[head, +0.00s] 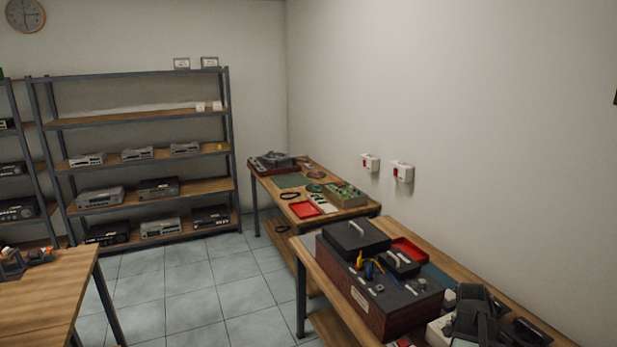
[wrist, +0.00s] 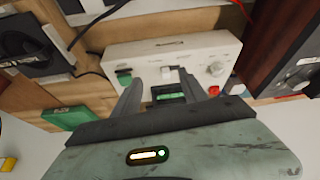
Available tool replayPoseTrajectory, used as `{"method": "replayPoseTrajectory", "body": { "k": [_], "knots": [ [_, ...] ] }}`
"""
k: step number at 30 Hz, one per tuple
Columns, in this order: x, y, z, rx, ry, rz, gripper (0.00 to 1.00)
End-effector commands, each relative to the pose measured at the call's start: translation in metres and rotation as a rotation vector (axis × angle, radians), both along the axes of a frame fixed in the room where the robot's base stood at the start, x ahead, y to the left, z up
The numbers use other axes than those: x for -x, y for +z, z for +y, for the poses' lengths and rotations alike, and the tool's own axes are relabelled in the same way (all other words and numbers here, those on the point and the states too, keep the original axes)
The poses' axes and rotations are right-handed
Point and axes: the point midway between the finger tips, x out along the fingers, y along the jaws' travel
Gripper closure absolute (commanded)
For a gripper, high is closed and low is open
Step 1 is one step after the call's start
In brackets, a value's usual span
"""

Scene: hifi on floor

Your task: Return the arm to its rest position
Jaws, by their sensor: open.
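My gripper (wrist: 164,80) shows in the wrist view with its two grey fingers apart and nothing seen between them. Its fingertips overlap the front of a white device (wrist: 205,50) with a round knob, a green part and a red part. Whether they touch it I cannot tell. In the head view, a dark jointed shape at the lower right looks like my arm, over the near workbench (head: 540,322); my fingertips cannot be made out there.
A dark toolbox-like case (head: 385,305) with tools on top stands on the near bench, beside a red tray (head: 410,252). A second bench (head: 345,211) stands behind. Shelves (head: 140,120) hold electronics. A wooden table (head: 45,295) is at left; tiled floor (head: 195,305) between is clear.

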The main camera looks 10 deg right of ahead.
Motion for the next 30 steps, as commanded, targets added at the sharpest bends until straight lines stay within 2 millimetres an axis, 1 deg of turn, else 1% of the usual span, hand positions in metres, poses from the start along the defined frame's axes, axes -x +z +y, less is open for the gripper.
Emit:
{"method": "replayPoseTrajectory", "body": {
  "k": [1,5,8,11,14,17,18,20,21,22,23,24,26,27,28,29,30],
  "knots": [
    [-0.007,0.000,0.008,0.000,0.016,0.000,0.49],
    [-0.023,0.000,0.028,0.000,0.057,0.000,0.49],
    [-0.037,0.000,0.050,0.001,0.098,0.000,0.49],
    [-0.053,0.000,0.079,-0.001,0.148,-0.001,0.49],
    [-0.069,0.000,0.116,-0.010,0.207,-0.002,0.49],
    [-0.083,-0.002,0.162,-0.028,0.283,0.006,0.49],
    [-0.087,-0.003,0.185,-0.035,0.326,0.014,0.49],
    [-0.092,-0.004,0.224,-0.051,0.402,0.032,0.49],
    [-0.093,-0.006,0.254,-0.066,0.465,0.049,0.49],
    [-0.092,-0.007,0.277,-0.076,0.522,0.066,0.49],
    [-0.090,-0.009,0.301,-0.088,0.581,0.086,0.49],
    [-0.085,-0.010,0.332,-0.105,0.662,0.115,0.49],
    [-0.073,-0.013,0.370,-0.130,0.784,0.161,0.49],
    [-0.063,-0.014,0.391,-0.150,0.865,0.195,0.49],
    [-0.054,-0.015,0.403,-0.164,0.926,0.222,0.49],
    [-0.044,-0.016,0.411,-0.185,0.988,0.251,0.49],
    [-0.033,-0.017,0.413,-0.208,1.054,0.285,0.49]
  ]
}}
